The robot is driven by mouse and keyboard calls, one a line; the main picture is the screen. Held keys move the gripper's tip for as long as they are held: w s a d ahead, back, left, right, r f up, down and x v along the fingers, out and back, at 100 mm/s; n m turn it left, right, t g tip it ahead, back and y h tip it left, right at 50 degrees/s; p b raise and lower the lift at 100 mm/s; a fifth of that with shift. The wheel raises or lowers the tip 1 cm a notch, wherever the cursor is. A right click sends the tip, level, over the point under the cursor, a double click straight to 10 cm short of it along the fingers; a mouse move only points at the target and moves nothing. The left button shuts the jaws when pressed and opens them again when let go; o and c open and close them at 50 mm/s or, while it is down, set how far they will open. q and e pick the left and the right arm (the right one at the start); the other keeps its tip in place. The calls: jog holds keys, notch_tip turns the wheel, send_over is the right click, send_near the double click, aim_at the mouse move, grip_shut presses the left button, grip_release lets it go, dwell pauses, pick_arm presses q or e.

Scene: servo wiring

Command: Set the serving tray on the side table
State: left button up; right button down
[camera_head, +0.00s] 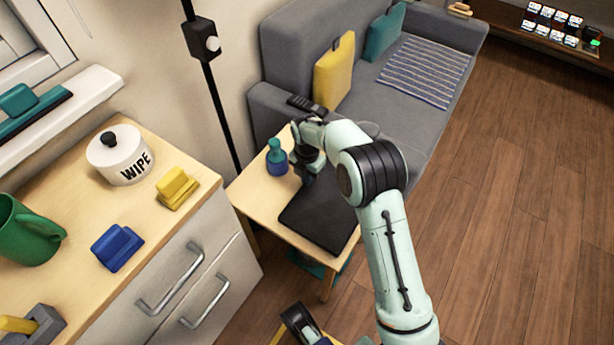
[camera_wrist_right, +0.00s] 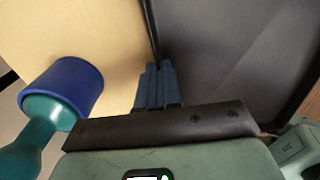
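The serving tray (camera_head: 318,222) is a dark, flat, rectangular board with a thin rim. It appears to lie level on the light wood side table (camera_head: 257,200), covering its right part; I cannot tell whether its whole underside touches. My right gripper (camera_head: 308,179) is at the tray's back left edge. In the right wrist view, its blue fingers (camera_wrist_right: 158,86) are close together on the rim of the tray (camera_wrist_right: 225,60), seemingly shut on it. My arm hides part of the tray in the head view. My left gripper is not clearly in view.
A blue and teal bottle (camera_head: 277,160) stands on the side table left of my gripper, also close in the wrist view (camera_wrist_right: 62,92). A grey sofa (camera_head: 405,130) is behind. The counter (camera_head: 75,190) with a pot and sponges is left. Floor (camera_head: 510,220) right is clear.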

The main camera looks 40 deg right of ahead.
jog(key=shift+f, duration=0.1)
jog(key=c, duration=1.3)
grip_release()
jog(key=shift+c, duration=0.2)
pick_arm(q)
jog(key=shift+s+f, duration=0.15)
pick_arm(e)
jog(key=shift+r, duration=0.25)
notch_tip(320, 180, up, 3)
jog(key=shift+p, duration=0.45)
pick_arm(q)
jog(key=shift+h, duration=0.3)
jog(key=r, duration=0.1)
jog(key=s+d+r+p, duration=0.1)
jog(key=d+r+p, duration=0.1)
jog(key=r, duration=0.1)
jog(key=shift+s, duration=0.35)
pick_arm(e)
notch_tip(320, 180, up, 9)
jog(key=shift+f, duration=0.15)
pick_arm(q)
jog(key=shift+g, duration=0.3)
